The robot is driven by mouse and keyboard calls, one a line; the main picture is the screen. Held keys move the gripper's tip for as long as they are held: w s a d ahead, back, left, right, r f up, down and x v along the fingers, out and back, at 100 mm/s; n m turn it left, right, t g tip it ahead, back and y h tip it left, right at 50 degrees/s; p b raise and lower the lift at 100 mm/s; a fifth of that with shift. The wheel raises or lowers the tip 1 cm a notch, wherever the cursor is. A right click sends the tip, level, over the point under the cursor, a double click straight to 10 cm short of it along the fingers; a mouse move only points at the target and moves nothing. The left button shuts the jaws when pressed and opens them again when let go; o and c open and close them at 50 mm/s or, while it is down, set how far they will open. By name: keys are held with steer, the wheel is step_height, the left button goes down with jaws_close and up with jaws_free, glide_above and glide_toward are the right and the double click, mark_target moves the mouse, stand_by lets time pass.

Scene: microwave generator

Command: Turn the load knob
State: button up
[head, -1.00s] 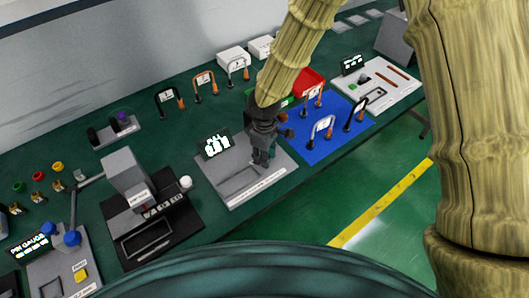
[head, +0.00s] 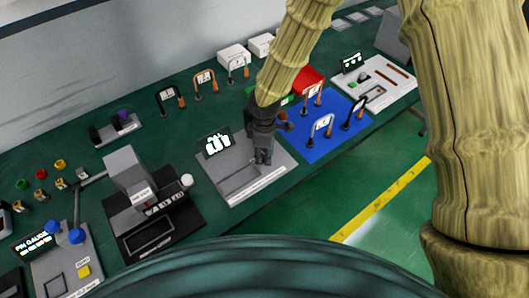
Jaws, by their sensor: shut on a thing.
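My gripper (head: 262,150) points down over the right part of a grey panel unit (head: 232,187) with a small lit display (head: 215,144). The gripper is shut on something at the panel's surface. The load knob cannot be made out, as the dark fingers cover the spot where they meet the panel. The display's white characters are too small and blurred to read surely.
A blue mat (head: 335,140) with several handle-shaped parts lies right of the panel. A black press-like fixture (head: 150,215) stands to the left, with a white round knob (head: 187,180). A red bin (head: 309,78) sits behind the mat. Bare green bench shows behind the panel.

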steer(key=o, duration=0.7)
steer(key=shift+o, duration=0.2)
steer(key=shift+r, duration=0.1)
step_height(320, 180, up, 12)
steer(key=shift+d, duration=0.1)
stand_by(0.5)
